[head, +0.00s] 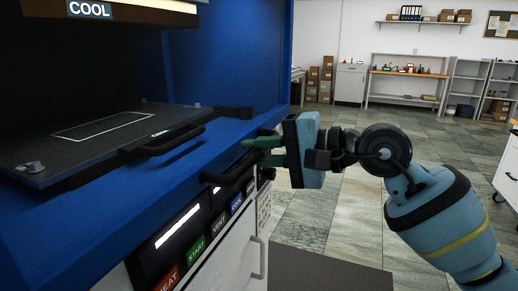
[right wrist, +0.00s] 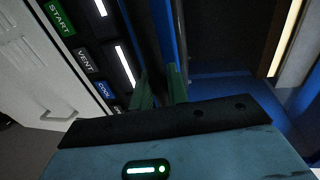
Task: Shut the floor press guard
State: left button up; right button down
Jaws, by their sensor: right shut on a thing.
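The floor press (head: 215,90) is a large blue cabinet at the left of the head view, with a dark opening. No guard panel stands out across its opening; I cannot make out which part is the guard. A black curved handle (head: 228,180) sits on the front, below the blue ledge. My right gripper (head: 262,151) reaches in from the right, its green fingers closed at the handle's far end. In the right wrist view, the fingers (right wrist: 162,92) close around a dark part beside the blue frame; the exact contact is hidden. My left gripper is out of view.
A dark plate (head: 115,135) with a white outline and its own handle lies inside the press. Below the ledge are HEAT, START, VENT and COOL buttons (head: 196,249). Tiled floor (head: 350,215) is clear to the right; shelves and a bench (head: 405,75) stand far back.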

jog(key=shift+f, duration=0.5)
jog(key=c, duration=1.5)
grip_release()
jog(key=shift+c, duration=0.2)
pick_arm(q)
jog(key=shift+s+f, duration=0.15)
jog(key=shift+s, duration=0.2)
pick_arm(e)
jog(key=shift+o, duration=0.7)
jog(key=shift+r, duration=0.15)
pick_arm(q)
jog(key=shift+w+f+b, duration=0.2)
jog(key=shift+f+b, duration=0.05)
jog(key=shift+b, duration=0.3)
pick_arm(e)
jog(key=v, duration=0.7)
jog(key=shift+d+r, duration=0.15)
jog(key=shift+d, duration=0.25)
jog(key=shift+s, duration=0.1)
